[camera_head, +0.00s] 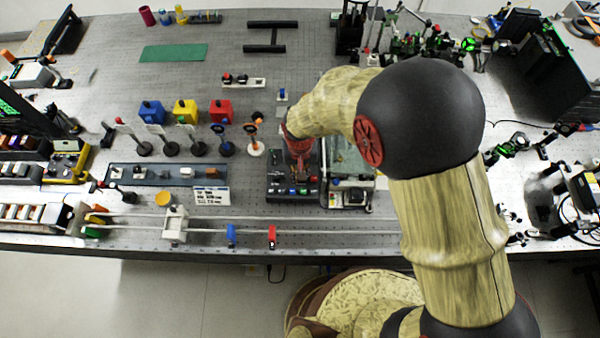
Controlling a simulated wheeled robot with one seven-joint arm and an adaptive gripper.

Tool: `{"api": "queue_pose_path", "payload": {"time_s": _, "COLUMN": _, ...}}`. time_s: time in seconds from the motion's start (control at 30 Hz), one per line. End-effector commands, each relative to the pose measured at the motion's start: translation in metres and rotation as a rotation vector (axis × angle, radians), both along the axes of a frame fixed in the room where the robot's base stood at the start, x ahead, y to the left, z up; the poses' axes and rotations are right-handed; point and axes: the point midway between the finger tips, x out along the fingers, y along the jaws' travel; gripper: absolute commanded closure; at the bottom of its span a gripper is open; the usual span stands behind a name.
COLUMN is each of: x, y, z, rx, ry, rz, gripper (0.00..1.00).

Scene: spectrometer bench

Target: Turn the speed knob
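A dark control box (279,194) with a row of small coloured buttons or knobs stands near the front middle of the bench. My gripper (300,170), dark and reddish, points down over the top of this box. Its fingers are small and blend with the box, so whether they are open or touch anything is unclear. I cannot pick out the speed knob; it may be one of the small parts on the box or hidden under my gripper.
A second device (350,197) stands just right of the box. A white label card (211,196) is to its left. A long rail (130,217) runs along the front. Several post-mounted parts and blue, yellow and red blocks (221,110) stand left. The back centre is fairly clear around a green mat (173,53).

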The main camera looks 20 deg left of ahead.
Motion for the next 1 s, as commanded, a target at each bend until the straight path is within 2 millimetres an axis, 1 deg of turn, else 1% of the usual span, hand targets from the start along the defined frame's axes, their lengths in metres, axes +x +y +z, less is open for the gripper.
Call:
{"api": "queue_pose_path", "payload": {"time_s": 0.47, "x": 0.0012, "y": 0.0015, "z": 0.0016, "rx": 0.003, "ry": -0.003, "rz": -0.012, "gripper": 1.00}}
{"api": "queue_pose_path", "payload": {"time_s": 0.5, "x": 0.0012, "y": 0.0015, "z": 0.0016, "rx": 0.003, "ry": -0.003, "rz": -0.012, "gripper": 0.83}}
{"api": "queue_pose_path", "payload": {"time_s": 0.6, "x": 0.0011, "y": 0.0013, "z": 0.0014, "rx": 0.003, "ry": -0.002, "rz": -0.012, "gripper": 0.78}}
{"api": "queue_pose_path", "payload": {"time_s": 0.87, "x": 0.0004, "y": 0.0006, "z": 0.0006, "rx": 0.002, "ry": -0.001, "rz": -0.012, "gripper": 0.77}}
{"api": "queue_pose_path", "payload": {"time_s": 1.0, "x": 0.0007, "y": 0.0008, "z": 0.0060, "rx": 0.002, "ry": -0.001, "rz": -0.012, "gripper": 0.77}}
